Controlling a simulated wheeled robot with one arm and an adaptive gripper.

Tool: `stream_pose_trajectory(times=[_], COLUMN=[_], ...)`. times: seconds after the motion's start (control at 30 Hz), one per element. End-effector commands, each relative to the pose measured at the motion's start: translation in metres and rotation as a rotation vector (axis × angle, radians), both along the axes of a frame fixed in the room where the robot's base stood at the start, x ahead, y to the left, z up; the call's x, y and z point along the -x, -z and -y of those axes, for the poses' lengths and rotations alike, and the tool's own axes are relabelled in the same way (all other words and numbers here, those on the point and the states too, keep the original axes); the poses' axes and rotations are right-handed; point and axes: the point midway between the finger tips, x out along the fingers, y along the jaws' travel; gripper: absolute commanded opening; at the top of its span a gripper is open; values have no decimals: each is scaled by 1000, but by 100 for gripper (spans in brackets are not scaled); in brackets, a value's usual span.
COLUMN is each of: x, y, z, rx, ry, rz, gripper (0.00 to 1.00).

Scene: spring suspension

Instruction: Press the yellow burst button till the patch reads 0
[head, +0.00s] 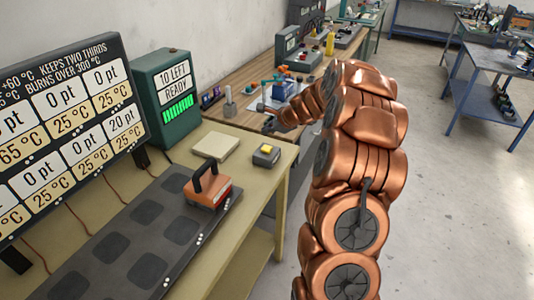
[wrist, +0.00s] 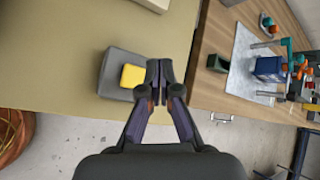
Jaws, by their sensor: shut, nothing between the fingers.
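The yellow burst button (head: 267,149) sits on top of a small grey box near the right edge of the beige bench. It also shows in the wrist view (wrist: 132,76), just left of my fingertips. My gripper (wrist: 160,66) is shut and empty, its tips beside the button in the picture; I cannot tell how high above it they are. In the head view, my gripper (head: 268,126) is beyond the button, over the neighbouring bench. The green counter box (head: 170,90) reads "10 LEFT READY" with green bars. The board (head: 75,115) shows patches reading 0 pt, and one reading 20 pt.
An orange block with a black handle (head: 207,187) stands on the dark mat (head: 130,250), which has several square patches. A pale slab (head: 215,146) lies left of the button box. The wooden bench (head: 232,108) behind holds tools and small devices.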

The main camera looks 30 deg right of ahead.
Motion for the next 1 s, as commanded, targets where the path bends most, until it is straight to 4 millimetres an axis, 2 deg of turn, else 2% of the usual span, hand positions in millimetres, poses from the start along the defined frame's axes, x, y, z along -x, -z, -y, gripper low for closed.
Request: stream_pose_trajectory(times=[0.03, 0.1, 0.4, 1.0], x=[0, 0, 0, 0], y=[13, 21, 45, 45], z=[0, 0, 0, 0], rx=[0, 0, 0, 0], ry=[0, 0, 0, 1], rz=[0, 0, 0, 1], gripper=[0, 0, 0, 0])
